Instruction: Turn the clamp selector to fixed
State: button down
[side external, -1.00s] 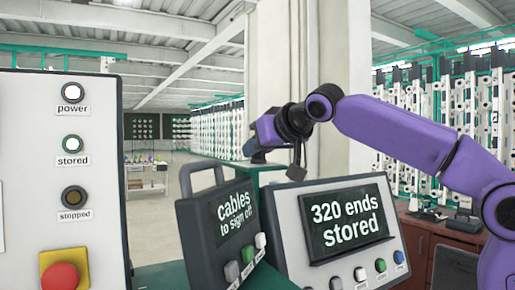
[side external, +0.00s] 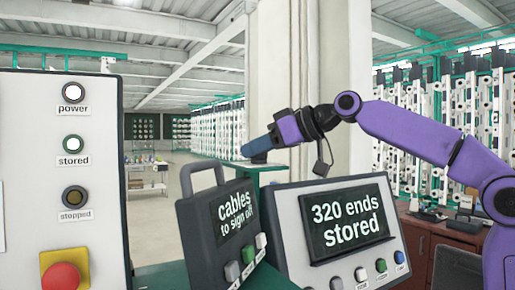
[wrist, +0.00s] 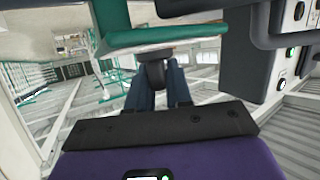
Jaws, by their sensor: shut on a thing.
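The knob adjoins the teal surface (wrist: 160,38), which appears upside down here. In the side view the knob is mostly hidden by the fingers. No position marks for the selector can be read.
A white panel (side external: 100,150) with lamps and a red stop button (side external: 62,277) stands at left. A dark handled box (side external: 190,215) and a "320 ends stored" display (side external: 347,222) stand in front. Open floor (side external: 160,215) lies behind.

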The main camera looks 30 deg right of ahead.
jog(key=shift+n+g+y, duration=0.4)
jog(key=shift+n, duration=0.2)
jog(key=c, duration=1.1)
grip_release()
jog(key=v, duration=1.7)
jog(key=shift+d, duration=0.4)
